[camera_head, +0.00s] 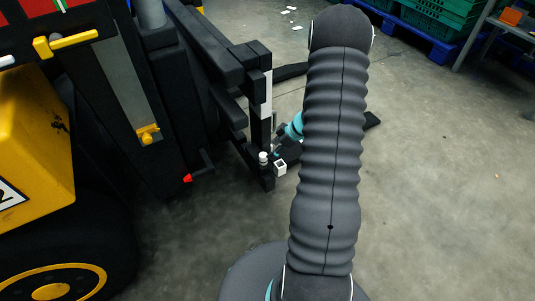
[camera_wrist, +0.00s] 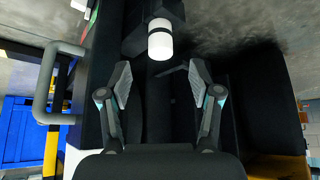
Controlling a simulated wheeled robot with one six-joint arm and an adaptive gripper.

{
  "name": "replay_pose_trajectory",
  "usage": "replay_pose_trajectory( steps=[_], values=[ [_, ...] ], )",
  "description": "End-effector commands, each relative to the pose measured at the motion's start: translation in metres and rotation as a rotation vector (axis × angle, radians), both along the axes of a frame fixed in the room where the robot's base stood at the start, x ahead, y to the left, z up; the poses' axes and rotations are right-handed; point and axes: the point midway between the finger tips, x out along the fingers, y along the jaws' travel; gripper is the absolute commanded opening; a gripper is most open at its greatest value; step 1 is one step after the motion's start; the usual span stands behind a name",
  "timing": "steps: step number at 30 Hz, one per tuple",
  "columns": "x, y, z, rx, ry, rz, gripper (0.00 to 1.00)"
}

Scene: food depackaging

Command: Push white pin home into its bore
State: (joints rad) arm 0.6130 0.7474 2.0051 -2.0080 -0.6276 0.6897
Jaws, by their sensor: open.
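The white pin (camera_wrist: 160,42) shows at the top middle of the wrist view as a short white cylinder with a rounded end, set against a black block. In the head view a small white pin (camera_head: 263,158) stands at the low end of the black fork carriage (camera_head: 262,125) of a forklift. My gripper (camera_wrist: 160,80) is open and empty; its two fingers lie left and right below the pin in the wrist view, apart from it. In the head view my gripper is small and mostly hidden behind my arm. The bore and the pin's depth in it cannot be made out.
A small white square piece (camera_head: 280,168) sits right of the pin. The forklift's yellow body (camera_head: 38,150) and wheel fill the left. A red-tipped lever (camera_head: 188,178) juts out nearby. Green crates (camera_head: 440,22) stand at the back right. The concrete floor (camera_head: 440,170) on the right is clear.

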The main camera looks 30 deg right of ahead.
Motion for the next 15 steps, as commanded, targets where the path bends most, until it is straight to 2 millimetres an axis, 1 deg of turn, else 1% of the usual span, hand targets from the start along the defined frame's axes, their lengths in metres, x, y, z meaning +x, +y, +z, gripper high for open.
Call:
replay_pose_trajectory(
  steps=[1, 6, 10, 15],
  values=[
    [-0.003, -0.004, 0.009, -0.001, -0.003, -0.002, 0.63],
    [-0.011, -0.012, 0.027, -0.001, -0.001, 0.0, 0.63],
    [-0.015, -0.015, 0.033, 0.0, 0.0, 0.0, 0.63],
    [-0.016, -0.016, 0.035, 0.0, 0.001, 0.001, 0.63]
  ],
)
